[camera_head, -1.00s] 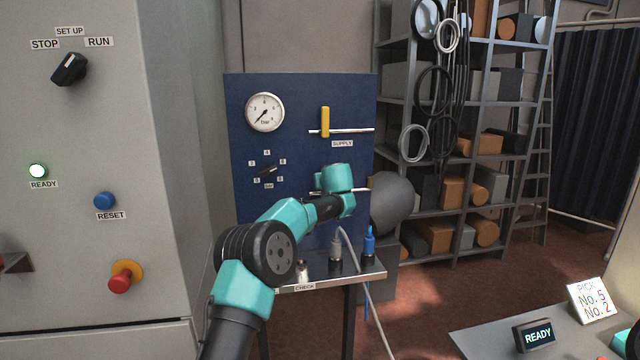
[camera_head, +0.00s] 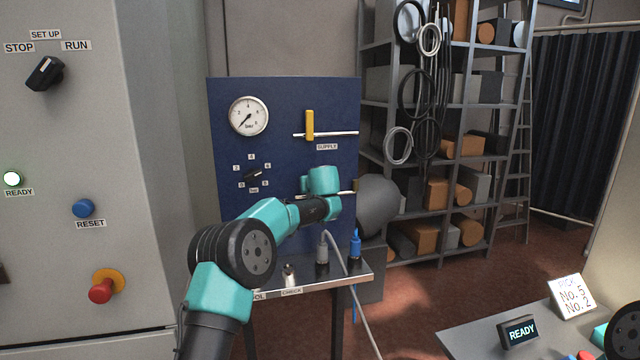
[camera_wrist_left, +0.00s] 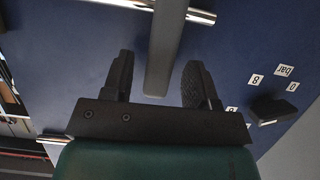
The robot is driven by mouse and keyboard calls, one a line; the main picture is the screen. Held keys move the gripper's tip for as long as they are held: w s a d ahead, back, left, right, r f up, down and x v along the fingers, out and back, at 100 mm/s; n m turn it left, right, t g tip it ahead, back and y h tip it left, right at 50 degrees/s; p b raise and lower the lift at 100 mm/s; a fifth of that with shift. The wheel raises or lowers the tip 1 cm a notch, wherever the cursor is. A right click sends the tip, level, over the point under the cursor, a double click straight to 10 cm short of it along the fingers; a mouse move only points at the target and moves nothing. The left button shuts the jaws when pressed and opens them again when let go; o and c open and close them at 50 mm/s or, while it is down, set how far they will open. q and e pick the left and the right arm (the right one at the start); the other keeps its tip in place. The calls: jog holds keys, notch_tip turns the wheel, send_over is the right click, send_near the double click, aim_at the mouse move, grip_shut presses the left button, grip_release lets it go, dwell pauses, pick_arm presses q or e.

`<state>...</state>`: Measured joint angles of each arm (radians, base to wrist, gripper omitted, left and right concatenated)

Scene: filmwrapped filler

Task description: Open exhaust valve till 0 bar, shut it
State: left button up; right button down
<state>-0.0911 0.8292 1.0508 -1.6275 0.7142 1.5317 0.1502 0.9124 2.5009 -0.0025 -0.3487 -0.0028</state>
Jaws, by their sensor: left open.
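My left gripper (camera_head: 322,181) is in front of the lower right of the blue panel (camera_head: 290,95), hiding most of the exhaust valve there. In the left wrist view my left gripper (camera_wrist_left: 157,75) is open, with one finger on each side of a grey lever (camera_wrist_left: 166,45). Gaps show between lever and fingers. The lever crosses a metal pipe (camera_wrist_left: 200,15). The round pressure gauge (camera_head: 248,116) has its needle pointing to the lower left; its exact reading is too small to tell. My right gripper is not in view.
The yellow supply lever (camera_head: 309,125) stands upright across its pipe. A black selector knob (camera_head: 254,175) sits left of my gripper. Below is a narrow shelf (camera_head: 300,283) with connectors and a hose. A grey cabinet (camera_head: 120,150) stands left, a storage rack (camera_head: 440,160) right.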

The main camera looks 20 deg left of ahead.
pick_arm(q)
jog(key=v, duration=1.5)
jog(key=shift+s, duration=0.25)
jog(key=s+d+f+m+g+h, duration=0.1)
jog(key=s+f+m+g+h, duration=0.2)
jog(key=f, duration=1)
jog(key=s+d+f+m+g+h, duration=0.15)
jog(key=s+f, duration=0.35)
jog(key=f, duration=0.9)
jog(key=s+d+f+m+g+h, duration=0.1)
jog(key=s+f+g+h, duration=0.3)
jog(key=f, duration=0.9)
jog(key=s+f, duration=0.6)
jog(key=s, duration=0.4)
jog(key=s+f+g+h, duration=0.1)
jog(key=s+f, duration=0.5)
jog(key=s, duration=0.5)
jog(key=s+a+f+g+h, duration=0.1)
jog(key=s+f, duration=0.6)
jog(key=s, duration=0.4)
jog(key=shift+n, duration=0.45)
